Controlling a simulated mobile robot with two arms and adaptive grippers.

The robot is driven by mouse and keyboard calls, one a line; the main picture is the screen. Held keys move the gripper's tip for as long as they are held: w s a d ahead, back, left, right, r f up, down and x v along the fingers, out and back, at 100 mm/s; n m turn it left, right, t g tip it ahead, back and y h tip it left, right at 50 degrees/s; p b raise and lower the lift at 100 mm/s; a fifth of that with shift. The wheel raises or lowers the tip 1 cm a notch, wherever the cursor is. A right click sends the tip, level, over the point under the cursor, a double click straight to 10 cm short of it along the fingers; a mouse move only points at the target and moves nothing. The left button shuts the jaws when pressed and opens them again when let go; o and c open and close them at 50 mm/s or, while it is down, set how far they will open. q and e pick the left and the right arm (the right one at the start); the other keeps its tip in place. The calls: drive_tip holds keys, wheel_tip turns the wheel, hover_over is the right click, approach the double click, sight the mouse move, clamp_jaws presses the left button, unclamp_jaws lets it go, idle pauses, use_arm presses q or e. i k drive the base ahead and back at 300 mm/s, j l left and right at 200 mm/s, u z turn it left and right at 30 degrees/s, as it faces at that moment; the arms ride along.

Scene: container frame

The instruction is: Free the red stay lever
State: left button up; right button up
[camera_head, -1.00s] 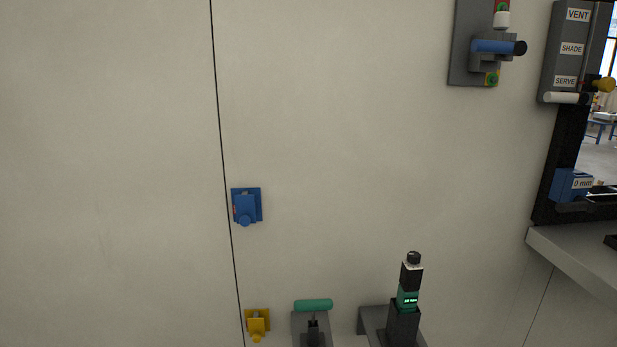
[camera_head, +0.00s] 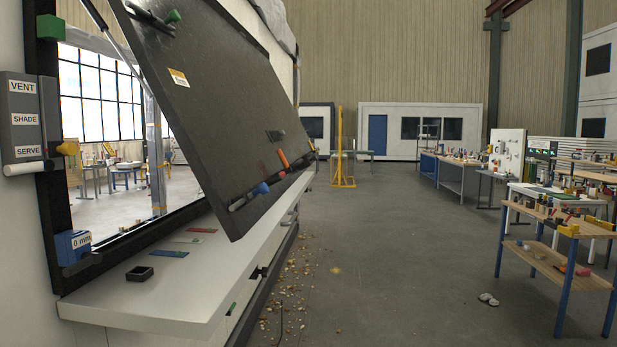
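No clearly red stay lever can be made out. The closest in colour is a small orange-red handle (camera_head: 283,158) on the lower part of the dark hatch panel (camera_head: 215,100). The panel is swung up and tilted outward over the opening. A thin light stay rod (camera_head: 103,22) runs at the panel's upper left. Neither of my grippers is in view.
A white counter (camera_head: 165,310) juts out below the opening, with a small black tray (camera_head: 139,273) on it. A grey VENT/SHADE/SERVE box (camera_head: 24,119) and a blue 0 mm block (camera_head: 72,246) are at the left. Floor is open ahead, with scattered debris; a wooden shelf cart (camera_head: 560,262) stands right.

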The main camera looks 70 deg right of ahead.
sight(278, 177)
drive_tip(key=z, duration=2.15)
